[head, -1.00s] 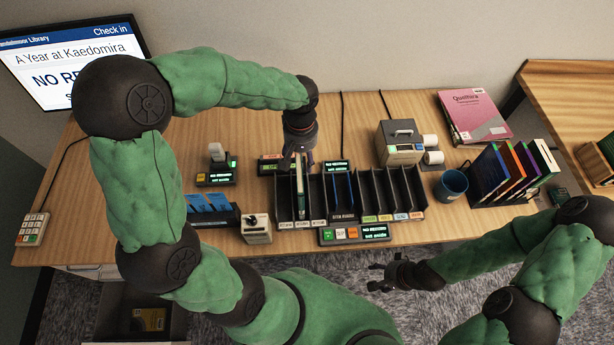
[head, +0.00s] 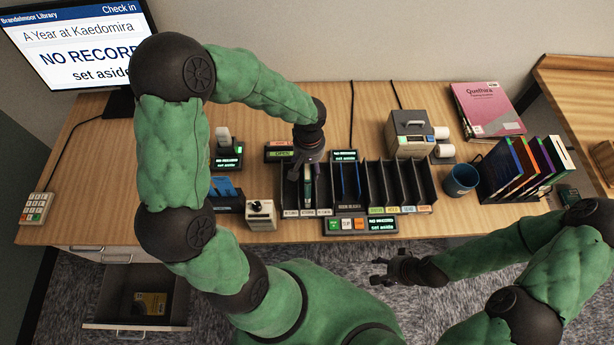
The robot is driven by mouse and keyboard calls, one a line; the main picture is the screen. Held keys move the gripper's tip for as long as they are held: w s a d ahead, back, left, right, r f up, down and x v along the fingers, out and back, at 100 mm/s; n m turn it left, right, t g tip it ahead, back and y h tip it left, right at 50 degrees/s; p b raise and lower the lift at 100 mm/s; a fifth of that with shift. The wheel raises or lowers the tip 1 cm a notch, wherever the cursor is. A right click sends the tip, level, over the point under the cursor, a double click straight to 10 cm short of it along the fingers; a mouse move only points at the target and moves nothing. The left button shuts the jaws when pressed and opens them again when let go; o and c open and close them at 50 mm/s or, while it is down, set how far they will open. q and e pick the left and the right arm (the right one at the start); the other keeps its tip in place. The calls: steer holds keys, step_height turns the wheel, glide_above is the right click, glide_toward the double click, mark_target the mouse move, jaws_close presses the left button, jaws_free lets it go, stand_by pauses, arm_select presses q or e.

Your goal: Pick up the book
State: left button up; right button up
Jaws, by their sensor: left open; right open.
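A thin book (head: 307,194) stands upright in a left slot of the black roller sorter (head: 430,185), its pale and green edge facing up. My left gripper (head: 307,172) is open, pointing down over the far end of this book. The fingertips are small and partly hidden, so I cannot tell whether they touch it. My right gripper (head: 376,270) is open and empty, in front of the desk edge, away from the sorter.
A label printer (head: 410,135), blue mug (head: 460,179), pink book (head: 485,110) and rack of upright books (head: 520,170) stand to the right. A monitor (head: 75,50) reads "NO RECORD, set aside". An open drawer (head: 110,310) holds a yellowish item.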

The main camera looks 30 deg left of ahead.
arm_select(q)
jaws_close()
steer(key=shift+r, duration=0.15)
